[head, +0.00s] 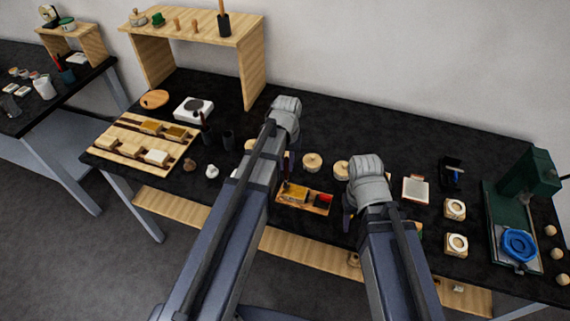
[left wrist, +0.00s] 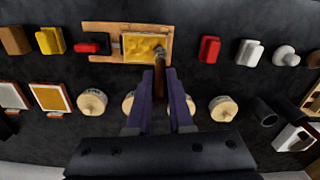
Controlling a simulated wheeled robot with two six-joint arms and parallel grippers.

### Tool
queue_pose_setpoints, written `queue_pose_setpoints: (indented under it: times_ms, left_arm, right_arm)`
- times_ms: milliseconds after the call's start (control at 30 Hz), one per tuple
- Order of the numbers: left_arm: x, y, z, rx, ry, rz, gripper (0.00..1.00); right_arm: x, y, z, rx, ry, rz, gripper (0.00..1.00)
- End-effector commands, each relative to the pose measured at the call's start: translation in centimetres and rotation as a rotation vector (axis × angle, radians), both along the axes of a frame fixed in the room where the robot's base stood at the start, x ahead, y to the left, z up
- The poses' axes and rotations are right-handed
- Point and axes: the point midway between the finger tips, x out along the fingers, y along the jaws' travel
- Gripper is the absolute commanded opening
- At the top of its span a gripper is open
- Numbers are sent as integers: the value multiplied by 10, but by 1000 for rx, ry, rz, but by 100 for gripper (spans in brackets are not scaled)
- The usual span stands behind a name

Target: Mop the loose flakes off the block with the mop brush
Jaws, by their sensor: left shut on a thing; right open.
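The gold-faced block (left wrist: 144,47) lies on a small wooden tray (left wrist: 104,29), which also shows in the head view (head: 318,210). My left gripper (left wrist: 160,95) is shut on the mop brush (left wrist: 160,62), a dark-handled brush. Its tip appears at the block's right edge in the left wrist view; I cannot tell whether it touches. In the head view my left arm partly hides the left gripper (head: 289,163). My right gripper (head: 348,213) is open, right of the tray, mostly hidden by its own wrist. Separate loose flakes are too small to make out.
A red piece (left wrist: 93,43) sits on the tray beside the block. Round wooden pots (head: 312,162) stand behind the tray. A wooden rack of pieces (head: 120,140) is at the left, a green press (head: 525,180) at the right. The tabletop behind the pots is clear.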

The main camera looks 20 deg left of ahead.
Motion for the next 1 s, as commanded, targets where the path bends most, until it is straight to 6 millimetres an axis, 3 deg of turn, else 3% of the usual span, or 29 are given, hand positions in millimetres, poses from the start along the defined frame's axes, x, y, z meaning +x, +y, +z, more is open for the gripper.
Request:
queue_pose_setpoints:
  times_ms: [300, 667, 1000]
  left_arm:
    - [-1, -27, 1, -3, 1, -4, 0]
    - [-2, -34, 1, -2, 1, -2, 0]
    - [-3, -61, 0, -2, 1, -3, 0]
  right_arm:
    - [0, 0, 1, 0, 0, 0, 50]
    - [0, 0, 1, 0, 0, 0, 50]
    - [0, 0, 0, 0, 0, 0, 50]
